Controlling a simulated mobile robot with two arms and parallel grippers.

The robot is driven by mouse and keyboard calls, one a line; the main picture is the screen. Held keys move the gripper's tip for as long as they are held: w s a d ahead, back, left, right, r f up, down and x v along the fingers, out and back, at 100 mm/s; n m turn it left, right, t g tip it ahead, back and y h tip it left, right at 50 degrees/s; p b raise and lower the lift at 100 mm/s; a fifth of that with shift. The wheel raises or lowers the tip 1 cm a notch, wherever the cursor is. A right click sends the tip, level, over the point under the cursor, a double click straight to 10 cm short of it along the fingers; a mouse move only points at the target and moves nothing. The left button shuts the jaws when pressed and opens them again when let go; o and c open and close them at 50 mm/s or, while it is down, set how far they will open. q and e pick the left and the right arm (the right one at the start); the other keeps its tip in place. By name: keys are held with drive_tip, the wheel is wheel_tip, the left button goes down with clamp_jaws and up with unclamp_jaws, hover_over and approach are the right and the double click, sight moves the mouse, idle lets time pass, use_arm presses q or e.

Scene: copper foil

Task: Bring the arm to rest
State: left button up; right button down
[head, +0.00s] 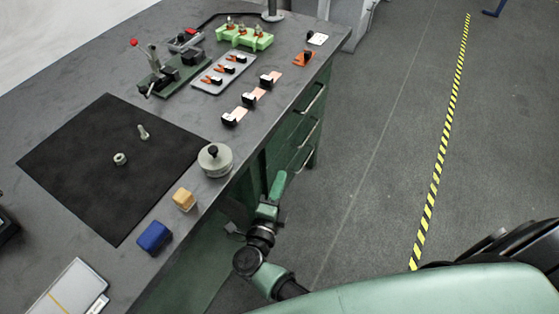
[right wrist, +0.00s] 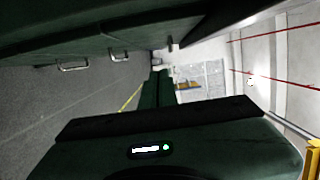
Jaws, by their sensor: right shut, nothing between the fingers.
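My right arm comes up from the bottom in the head view, off the front side of the workbench (head: 75,95). Its green gripper (head: 280,181) hangs in front of the bench's drawer side, apart from the things on the bench top. In the right wrist view the two dark green fingers (right wrist: 158,88) lie side by side, shut with nothing between them. My left gripper is not in view.
On the bench are a black mat (head: 75,165), a round metal weight (head: 215,160), a yellow block (head: 184,199), a blue block (head: 154,237) and a grey tray (head: 223,73). Drawer handles (head: 312,101) stick out near the gripper. The floor (head: 375,150) to the right is clear.

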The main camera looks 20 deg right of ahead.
drive_tip(key=shift+a+f, duration=0.1)
drive_tip(key=shift+a, duration=0.1)
drive_tip(key=s+a+f+n+g+y+p, duration=0.1)
drive_tip(key=s+f+n+y, duration=0.3)
drive_tip(key=f+n, duration=0.35)
drive_tip(key=s+a+f+n+g+y+p, duration=0.1)
drive_tip(key=s+f+n+y, duration=0.25)
drive_tip(key=f+n, duration=0.4)
drive_tip(key=s+a+f+n+g+y, duration=0.1)
drive_tip(key=s+a+f+n+y, duration=0.3)
drive_tip(key=f, duration=0.6)
drive_tip(key=s+d+f+n+g, duration=0.3)
drive_tip(key=s+d+f, duration=0.1)
drive_tip(key=s, duration=0.5)
drive_tip(key=s+d+f+n+g+p, duration=0.1)
drive_tip(key=s+d+f+g, duration=0.3)
drive_tip(key=s, duration=0.6)
drive_tip(key=s+d+f+n+g, duration=0.3)
drive_tip(key=s+d+f, duration=0.3)
drive_tip(key=s, duration=0.3)
drive_tip(key=shift+s+d+n+g+h+p, duration=0.15)
drive_tip(key=shift+s+n+g+h+p, duration=0.2)
drive_tip(key=shift+n, duration=0.45)
drive_tip(key=shift+w+f, duration=0.1)
drive_tip(key=shift+w, duration=0.05)
